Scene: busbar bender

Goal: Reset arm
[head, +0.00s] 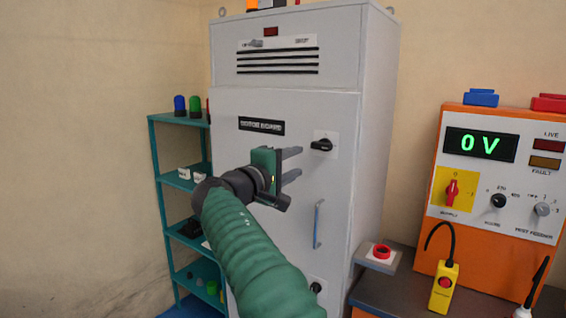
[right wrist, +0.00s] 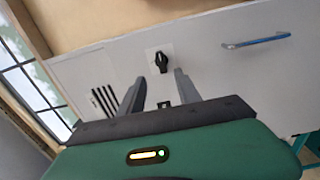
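My right arm, in a green sleeve, reaches up in front of the grey cabinet (head: 285,190) in the head view. My right gripper (head: 293,163) is open, its two grey fingers apart with nothing between them. It points toward the cabinet door just left of and below the black rotary knob (head: 321,145). In the right wrist view the right gripper's fingers (right wrist: 158,88) are spread, and the black knob (right wrist: 160,62) shows beyond them, apart from the fingertips. My left gripper is not in view.
A blue door handle (head: 318,224) is below the knob. An orange test panel (head: 480,265) reading 0 V stands at right. A red button (head: 381,251) and a yellow tester (head: 444,288) are on the bench. A teal shelf (head: 160,160) stands left.

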